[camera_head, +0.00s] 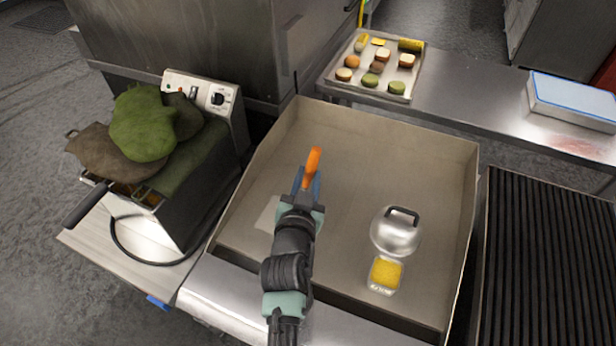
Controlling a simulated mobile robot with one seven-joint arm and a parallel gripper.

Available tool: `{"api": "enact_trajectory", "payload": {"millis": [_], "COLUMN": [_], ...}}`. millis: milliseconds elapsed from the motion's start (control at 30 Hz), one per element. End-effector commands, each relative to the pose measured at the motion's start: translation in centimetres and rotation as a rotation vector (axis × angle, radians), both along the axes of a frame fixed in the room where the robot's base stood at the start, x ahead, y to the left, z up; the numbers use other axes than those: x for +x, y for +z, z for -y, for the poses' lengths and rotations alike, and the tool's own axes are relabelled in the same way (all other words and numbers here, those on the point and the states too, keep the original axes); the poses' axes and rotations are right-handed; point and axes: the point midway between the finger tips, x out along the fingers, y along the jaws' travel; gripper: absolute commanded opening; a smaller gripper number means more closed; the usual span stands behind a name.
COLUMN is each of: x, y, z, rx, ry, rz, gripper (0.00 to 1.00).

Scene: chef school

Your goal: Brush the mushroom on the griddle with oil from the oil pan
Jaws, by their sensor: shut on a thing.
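My gripper (307,183) reaches over the flat metal griddle (345,160) and is shut on an orange-handled tool (313,165), perhaps the brush. The orange end sticks out past the fingertips; the rest, including any bristles, is hidden by my gripper. A small square clear container with yellow contents (386,273), which looks like the oil pan, sits at the griddle's front right, to the right of my gripper and apart from it. I cannot make out a mushroom on the griddle; my arm covers part of the surface.
A silver dome with a black handle (397,231) stands just behind the yellow container. Raised walls surround the griddle. A fryer with green and brown cloth-like items (142,125) is at left. A food tray (337,80) is behind, a ribbed grill (550,260) at right. The griddle's middle is clear.

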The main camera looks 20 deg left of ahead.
Motion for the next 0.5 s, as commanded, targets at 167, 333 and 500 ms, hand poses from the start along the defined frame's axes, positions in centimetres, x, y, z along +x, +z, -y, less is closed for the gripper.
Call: {"api": "enact_trajectory", "payload": {"millis": [167, 333, 500], "x": [0.0, -0.1, -0.2], "y": [-0.1, -0.2, -0.2], "z": [-0.4, -1.2, -1.9], "rx": [0.001, 0.000, 0.001], "ry": [0.002, 0.003, 0.002], "rz": [0.001, 0.002, 0.002], "gripper": [0.00, 0.00, 0.00]}}
